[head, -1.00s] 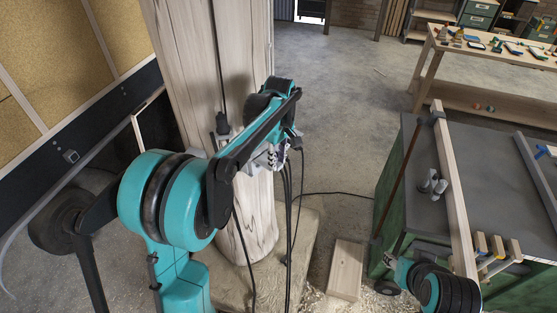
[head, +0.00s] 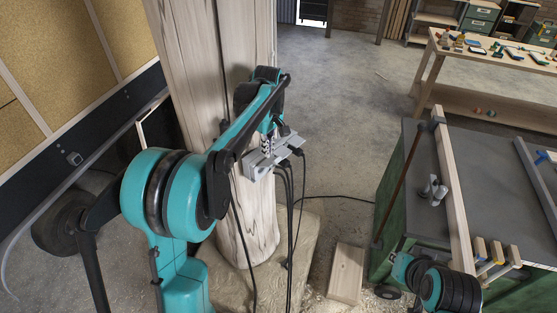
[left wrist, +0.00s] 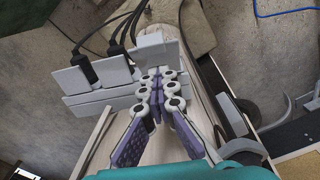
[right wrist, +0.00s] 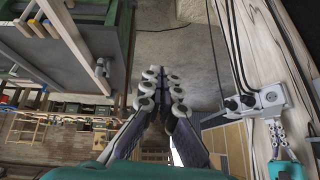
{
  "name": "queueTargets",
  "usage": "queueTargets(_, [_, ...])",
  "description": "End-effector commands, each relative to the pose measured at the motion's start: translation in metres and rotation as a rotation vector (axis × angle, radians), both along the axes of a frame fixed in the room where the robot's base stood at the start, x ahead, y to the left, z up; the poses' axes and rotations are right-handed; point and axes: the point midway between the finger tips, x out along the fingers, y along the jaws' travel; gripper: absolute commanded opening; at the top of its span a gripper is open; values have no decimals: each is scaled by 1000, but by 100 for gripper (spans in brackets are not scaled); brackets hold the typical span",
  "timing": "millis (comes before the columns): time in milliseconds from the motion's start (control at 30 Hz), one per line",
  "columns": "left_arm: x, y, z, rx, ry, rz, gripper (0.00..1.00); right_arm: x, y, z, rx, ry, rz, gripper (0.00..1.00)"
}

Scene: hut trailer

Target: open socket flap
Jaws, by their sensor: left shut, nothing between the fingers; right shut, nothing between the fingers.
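A light grey socket block (head: 262,166) is mounted on the wooden post, with black plugs and cables at its right end. In the left wrist view the block (left wrist: 85,100) shows several pale square flaps, and black plugs sit in part of it. One flap (left wrist: 152,52) is beside my left fingertips; I cannot tell how far it is raised. My left gripper (left wrist: 160,80) is shut and empty, its tips at the block, touching or very close. The right wrist view also shows the block (right wrist: 268,99). My right gripper (right wrist: 161,85) is shut and empty, away from the block.
The thick wooden post (head: 205,80) stands on a base at centre. Black cables (head: 290,215) hang down from the block. A green workbench (head: 400,200) with a grey top is at the right. A wooden block (head: 346,272) lies on the floor. Open floor lies behind.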

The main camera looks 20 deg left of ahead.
Motion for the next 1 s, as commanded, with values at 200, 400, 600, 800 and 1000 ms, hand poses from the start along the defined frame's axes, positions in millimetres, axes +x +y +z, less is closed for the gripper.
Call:
queueTargets(200, [0,-2,0,-2,1,-2,0,42,51,2,408,83,-258,0])
queueTargets(400, [-1,-2,0,-2,2,-2,0,85,109,1,839,257,-545,0])
queueTargets(600, [-1,-2,0,-2,2,-2,0,124,163,-2,1220,519,-828,0])
queueTargets(800, [-1,-2,0,-2,2,-2,0,151,205,-7,1491,823,-1072,0])
queueTargets(1000, [-1,-2,0,-3,3,-2,0,163,226,-10,1614,1033,-1211,0])
